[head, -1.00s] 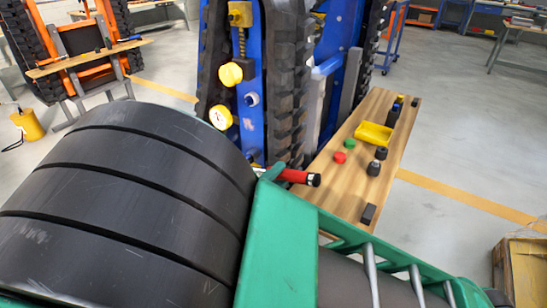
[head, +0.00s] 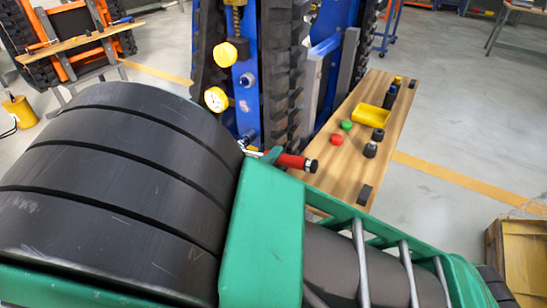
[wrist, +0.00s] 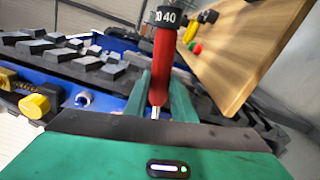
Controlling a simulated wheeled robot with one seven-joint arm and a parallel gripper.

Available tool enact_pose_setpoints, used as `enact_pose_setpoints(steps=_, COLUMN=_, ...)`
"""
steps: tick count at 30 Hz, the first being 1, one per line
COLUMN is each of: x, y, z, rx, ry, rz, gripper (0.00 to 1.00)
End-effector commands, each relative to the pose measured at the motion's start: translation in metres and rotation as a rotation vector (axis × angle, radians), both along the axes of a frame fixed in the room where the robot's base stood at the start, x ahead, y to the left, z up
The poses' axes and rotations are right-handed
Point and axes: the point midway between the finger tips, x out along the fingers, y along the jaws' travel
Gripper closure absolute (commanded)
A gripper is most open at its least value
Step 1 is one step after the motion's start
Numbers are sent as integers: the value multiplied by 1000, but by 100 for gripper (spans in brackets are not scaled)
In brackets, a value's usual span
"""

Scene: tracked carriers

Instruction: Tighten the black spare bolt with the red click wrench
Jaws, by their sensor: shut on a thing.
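The red click wrench (head: 291,161) has a red handle and a black end; its bright metal end shows just past my green arm, by the lower blue frame. In the wrist view the red handle (wrist: 162,72) stands between the green fingers of my gripper (wrist: 160,98), which is shut on it. A black collar marked 40 tops the handle. A round grey-blue bolt head (head: 246,80) sits on the blue frame, and it also shows in the wrist view (wrist: 84,99). A darker fitting (head: 246,138) is close to the wrench's metal end. I cannot tell which is the black spare bolt.
A tracked carrier with a blue frame (head: 250,110) and black tracks (head: 284,70) stands close ahead. A wooden bench (head: 345,180) on the right holds a yellow tray (head: 371,115), red and green caps and black parts.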

Motion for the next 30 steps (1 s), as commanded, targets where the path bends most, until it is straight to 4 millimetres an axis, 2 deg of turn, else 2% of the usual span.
enact_pose_setpoints(steps=30, x=7, y=9, z=31, rx=-195, ry=141, rz=0, gripper=100)
